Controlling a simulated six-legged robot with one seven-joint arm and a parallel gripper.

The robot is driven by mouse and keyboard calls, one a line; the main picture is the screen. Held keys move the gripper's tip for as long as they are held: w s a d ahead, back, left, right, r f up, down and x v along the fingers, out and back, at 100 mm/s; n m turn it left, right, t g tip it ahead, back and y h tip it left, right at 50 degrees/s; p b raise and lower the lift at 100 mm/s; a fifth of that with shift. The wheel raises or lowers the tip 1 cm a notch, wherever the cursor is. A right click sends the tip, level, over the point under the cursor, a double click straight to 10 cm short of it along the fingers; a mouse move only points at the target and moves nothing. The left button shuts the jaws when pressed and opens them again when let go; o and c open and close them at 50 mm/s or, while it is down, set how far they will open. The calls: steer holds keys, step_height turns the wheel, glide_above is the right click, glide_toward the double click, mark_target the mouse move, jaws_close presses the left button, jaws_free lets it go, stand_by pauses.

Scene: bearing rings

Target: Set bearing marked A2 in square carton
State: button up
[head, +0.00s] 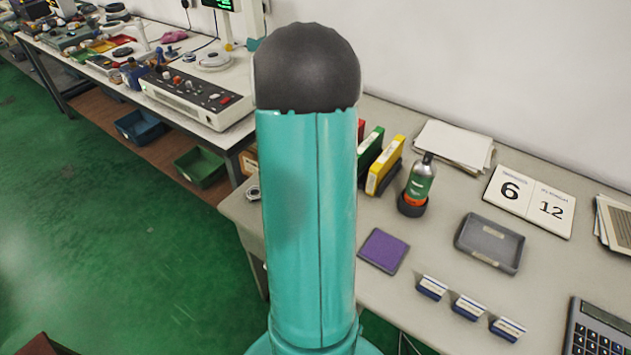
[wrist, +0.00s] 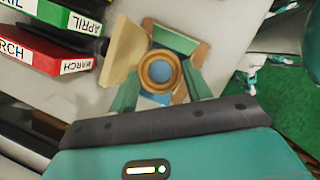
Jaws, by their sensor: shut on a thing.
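In the wrist view, my gripper (wrist: 162,74) is shut on an orange-brown bearing ring (wrist: 147,70), with a teal finger on either side of it. No mark such as A2 can be read on the ring. An open carton (wrist: 123,52) with brown flaps lies behind the ring in the picture, with blue and teal showing inside it. The ring appears over the carton's opening; its height above it cannot be told.
Red and green binders (wrist: 55,45) lie close to the left of the carton in the wrist view. In the head view, a small ring-like item (head: 253,192) sits near the table edge. A bottle (head: 420,178), purple mat (head: 383,250) and grey tray (head: 489,243) stand to the right.

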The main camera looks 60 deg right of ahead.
steer(key=shift+w+f, duration=0.1)
steer(key=shift+f, duration=3.8)
steer(key=o, duration=1.2)
steer(key=shift+r, duration=0.1)
